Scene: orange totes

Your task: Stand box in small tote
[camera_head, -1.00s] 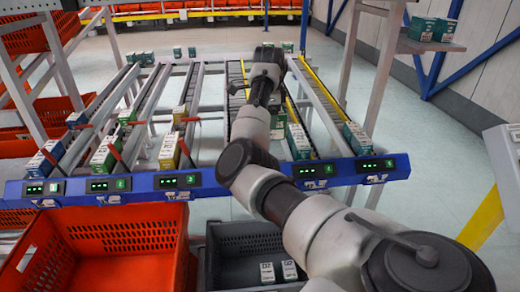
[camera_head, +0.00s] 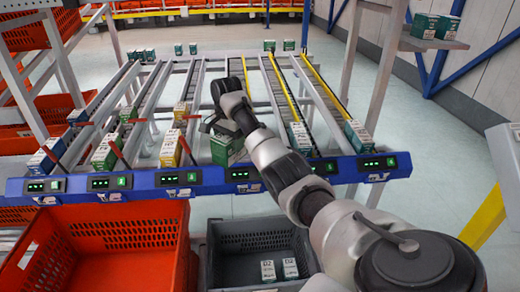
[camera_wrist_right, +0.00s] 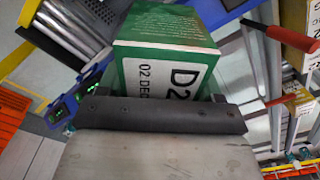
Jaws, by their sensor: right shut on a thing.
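My right gripper (camera_head: 216,124) is shut on a green box (camera_head: 226,150), holding it above the rack, just behind the blue front rail. In the right wrist view the box (camera_wrist_right: 165,58) shows green sides and a white label reading D2, with the dark gripper bar (camera_wrist_right: 160,113) across it. The small grey tote (camera_head: 213,232) stands below the rail, in front of the rack. Two boxes with white tops (camera_head: 278,269) stand side by side near its front; the rest of its visible floor is bare. My left gripper is not in view.
A larger orange tote (camera_head: 105,250) stands left of the grey tote and looks empty. The blue rail (camera_head: 150,182) with lit displays lies between the rack and the totes. Boxes stand in several lanes, including yellow ones (camera_head: 172,149) left of the held box.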

